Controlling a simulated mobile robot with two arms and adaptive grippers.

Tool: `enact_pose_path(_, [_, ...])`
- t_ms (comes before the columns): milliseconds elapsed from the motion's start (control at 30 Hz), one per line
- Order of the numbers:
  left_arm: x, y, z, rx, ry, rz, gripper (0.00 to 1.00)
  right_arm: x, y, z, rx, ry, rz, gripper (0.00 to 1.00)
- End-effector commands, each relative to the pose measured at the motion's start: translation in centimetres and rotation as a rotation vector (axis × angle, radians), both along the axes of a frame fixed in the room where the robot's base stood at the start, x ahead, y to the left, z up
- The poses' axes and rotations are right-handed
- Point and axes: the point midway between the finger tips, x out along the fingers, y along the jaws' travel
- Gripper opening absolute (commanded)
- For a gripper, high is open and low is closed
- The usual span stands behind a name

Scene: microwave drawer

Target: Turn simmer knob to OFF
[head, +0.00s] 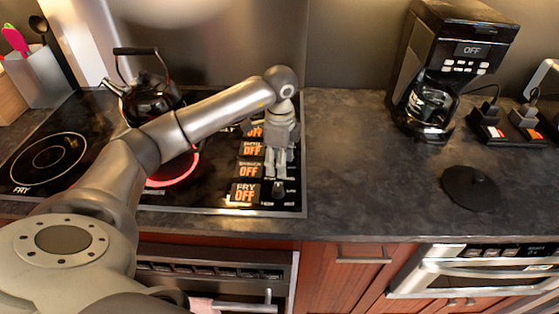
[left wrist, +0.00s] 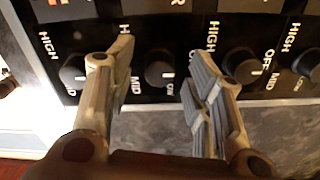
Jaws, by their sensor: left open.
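The cooktop's control strip (head: 264,206) has several dark knobs beside displays that read OFF. In the left wrist view, a dark round knob (left wrist: 158,69) lies between my left gripper's fingers, with HIGH, MID and LOW printed around the knobs. I cannot tell which is the simmer knob; the display labels are too small or partly hidden. My left gripper (head: 277,172) points down over the strip and is open. In the left wrist view its fingertips (left wrist: 163,50) are on either side of that knob, with gaps. Neighbouring knobs (left wrist: 241,65) and (left wrist: 74,70) sit just outside the fingers. My right gripper is not in view.
A burner ring (head: 180,170) glows red beside the strip. A black kettle (head: 153,101) stands at the back left. A coffee maker (head: 450,60) and a black round lid (head: 470,188) are on the right counter. The counter (head: 340,160) just right of the cooktop is clear.

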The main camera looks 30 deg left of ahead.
Motion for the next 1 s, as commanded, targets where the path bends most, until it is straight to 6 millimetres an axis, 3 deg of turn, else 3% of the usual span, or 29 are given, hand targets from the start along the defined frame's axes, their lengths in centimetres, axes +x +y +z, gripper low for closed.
enact_pose_path(500, [0.1, 0.1, 9.9, 0.001, -0.005, 0.001, 0.47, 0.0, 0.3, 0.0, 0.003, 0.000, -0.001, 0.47])
enact_pose_path(700, [0.1, 0.1, 11.4, 0.000, -0.003, 0.003, 0.47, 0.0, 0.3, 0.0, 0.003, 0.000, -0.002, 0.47])
enact_pose_path(1000, [0.0, 0.1, 11.6, 0.001, -0.002, 0.002, 0.47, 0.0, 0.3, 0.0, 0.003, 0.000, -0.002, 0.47])
